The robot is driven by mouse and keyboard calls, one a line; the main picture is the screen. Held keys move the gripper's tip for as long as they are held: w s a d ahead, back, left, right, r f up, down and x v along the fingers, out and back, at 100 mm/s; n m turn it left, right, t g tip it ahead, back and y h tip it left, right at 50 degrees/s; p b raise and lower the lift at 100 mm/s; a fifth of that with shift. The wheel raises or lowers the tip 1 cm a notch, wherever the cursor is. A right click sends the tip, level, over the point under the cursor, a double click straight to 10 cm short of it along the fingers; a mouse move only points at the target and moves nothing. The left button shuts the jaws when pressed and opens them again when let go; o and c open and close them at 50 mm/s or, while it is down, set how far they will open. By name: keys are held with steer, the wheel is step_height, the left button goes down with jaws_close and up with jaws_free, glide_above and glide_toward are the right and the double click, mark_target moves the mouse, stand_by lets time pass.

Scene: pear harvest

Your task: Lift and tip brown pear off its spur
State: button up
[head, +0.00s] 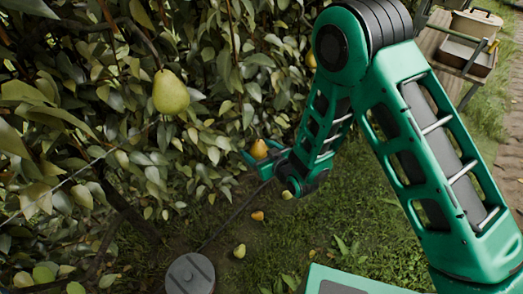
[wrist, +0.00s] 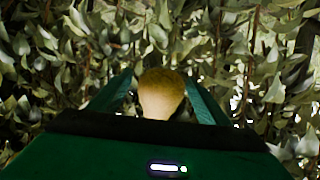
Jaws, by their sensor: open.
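The brown pear (head: 260,149) shows orange-brown in the head view, at the end of my gripper (head: 256,159). In the wrist view the brown pear (wrist: 161,93) is upright, with a russet top and a paler, narrower lower part. It sits between the two green fingers of my gripper (wrist: 160,98), which stand apart on either side of it. The fingers are open; I cannot tell whether either one touches the pear. The lower end of the pear is hidden behind the dark edge of my gripper, and I cannot make out the spur.
A large green-yellow pear (head: 171,92) hangs in the leaves at upper left. A wire (head: 80,172) crosses the foliage. Fallen pears (head: 239,251) lie on the grass. A grey round lid-like object (head: 190,274) is at the bottom.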

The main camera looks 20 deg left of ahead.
mark_target(260, 157)
steer(key=shift+s, duration=0.1)
steer(key=c, duration=1.2)
steer(key=shift+c, duration=0.2)
steer(key=shift+s+d+g+h, duration=0.3)
steer(key=shift+s+g+h, duration=0.1)
steer(key=shift+g, duration=0.1)
steer(key=shift+s+d+m+g+h, duration=0.3)
steer(key=shift+s+g+h, duration=0.2)
steer(key=shift+g, duration=0.2)
steer(key=shift+r, duration=0.1)
steer(key=shift+s+d+r+g+h, duration=0.1)
steer(key=shift+s+d+g+h, duration=0.1)
steer(key=shift+s+g+h, duration=0.35)
